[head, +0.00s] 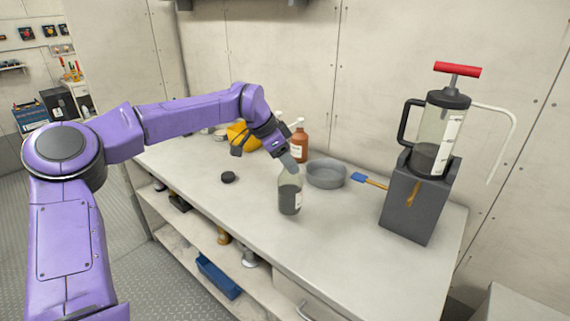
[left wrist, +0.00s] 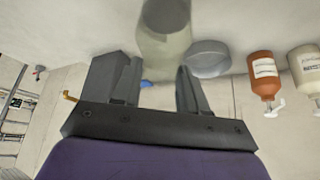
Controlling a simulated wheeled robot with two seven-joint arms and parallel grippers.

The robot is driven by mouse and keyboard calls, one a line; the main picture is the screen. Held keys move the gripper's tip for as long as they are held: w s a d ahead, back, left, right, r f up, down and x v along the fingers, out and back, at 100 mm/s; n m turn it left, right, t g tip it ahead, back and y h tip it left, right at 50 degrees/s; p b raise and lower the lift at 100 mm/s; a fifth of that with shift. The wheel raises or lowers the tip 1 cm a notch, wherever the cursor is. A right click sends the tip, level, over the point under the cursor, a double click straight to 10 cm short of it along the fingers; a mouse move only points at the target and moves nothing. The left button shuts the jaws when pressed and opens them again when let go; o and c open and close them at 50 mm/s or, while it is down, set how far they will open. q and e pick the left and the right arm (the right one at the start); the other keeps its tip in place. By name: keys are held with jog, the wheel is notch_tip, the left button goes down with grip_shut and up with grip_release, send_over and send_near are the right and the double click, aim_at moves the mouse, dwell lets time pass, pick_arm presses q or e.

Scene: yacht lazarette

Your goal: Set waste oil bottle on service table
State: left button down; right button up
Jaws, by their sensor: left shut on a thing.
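The waste oil bottle (head: 290,197), clear with dark liquid in its lower part and a pale label, is upright over the front part of the light service table (head: 335,232). I cannot tell whether its base touches the top. My left gripper (head: 287,163) is shut on the bottle's upper part from above and behind. In the left wrist view the bottle (left wrist: 166,32) shows between and beyond the fingers (left wrist: 153,82); the fingers partly hide its neck. My right gripper is in neither view.
A small black round thing (head: 228,177) lies left of the bottle. An oil extractor with a red handle (head: 440,140) stands right. The table front is clear.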

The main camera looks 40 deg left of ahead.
aim_at(287, 171)
pick_arm(q)
jog(key=f, duration=0.4)
jog(key=shift+w+a+f+p, duration=0.15)
jog(key=shift+w+a+p, duration=0.15)
jog(key=shift+w+p, duration=0.1)
jog(key=c, duration=0.6)
grip_release()
jog(key=b+v, duration=0.2)
jog(key=v, duration=1)
